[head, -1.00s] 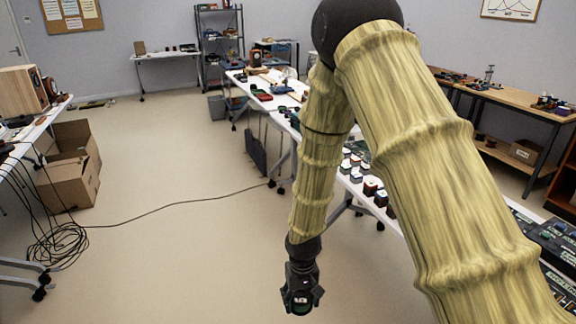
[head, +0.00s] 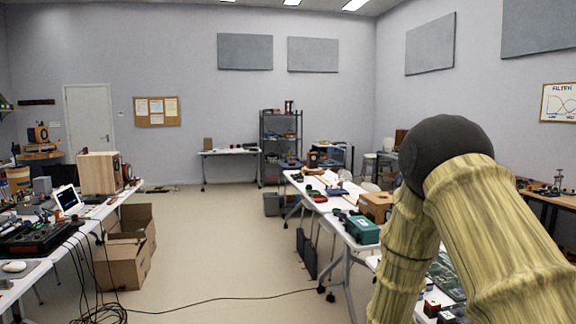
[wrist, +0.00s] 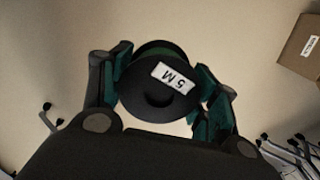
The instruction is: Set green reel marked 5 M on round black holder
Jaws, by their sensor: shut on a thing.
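The reel (wrist: 143,84) shows in the wrist view with a dark round face, a green edge at its top and a white label reading "5 M". My gripper (wrist: 160,76) is shut on it, with a finger on the left and on the right side of the reel. The reel hangs above bare floor. In the head view my gripper and the reel are below the frame. I cannot make out a round black holder in either view.
A cluttered bench (head: 325,199) runs along the right, partly hidden by my arm. A table with a wooden speaker (head: 100,172) stands at left, a cardboard box (head: 122,262) beside it. A cable (head: 215,299) crosses the floor. The middle floor (head: 215,235) is otherwise clear.

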